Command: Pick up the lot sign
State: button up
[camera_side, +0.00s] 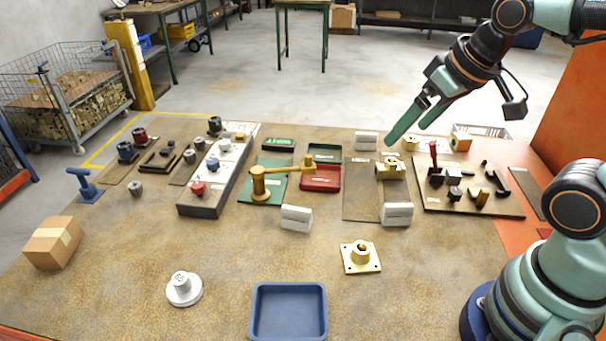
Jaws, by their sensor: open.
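Several small pale tent-shaped signs stand on the table. A green sign with light lettering (278,144) lies at the back centre. Their writing is too small to read, so I cannot tell which is the lot sign. My gripper (408,132) is open and empty, its green fingers pointing down and left. It is in the air above the back right of the table, apart from the signs.
A brass fitting (391,168) sits on the brown mat (360,205), and a flanged brass part (361,257) lies in front. A tool board (490,206) is at right. A blue tray (289,333) is at the front.

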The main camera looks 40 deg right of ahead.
aim_at(399, 204)
jog(key=shift+w+d+f+m+g, duration=0.4)
jog(key=shift+d+f+m+g, duration=0.65)
jog(key=shift+f, duration=2.75)
jog(key=shift+w+d+f+m+g, duration=0.35)
jog(key=shift+d+f+m+g, duration=0.6)
jog(key=shift+f, duration=2.9)
jog(key=shift+w+d+f+m+g, duration=0.4)
jog(key=shift+d+f+m, duration=0.7)
jog(key=shift+f, duration=2.7)
jog(key=shift+a+m, duration=0.3)
jog(key=c, duration=1.2)
jog(key=shift+r, duration=0.15)
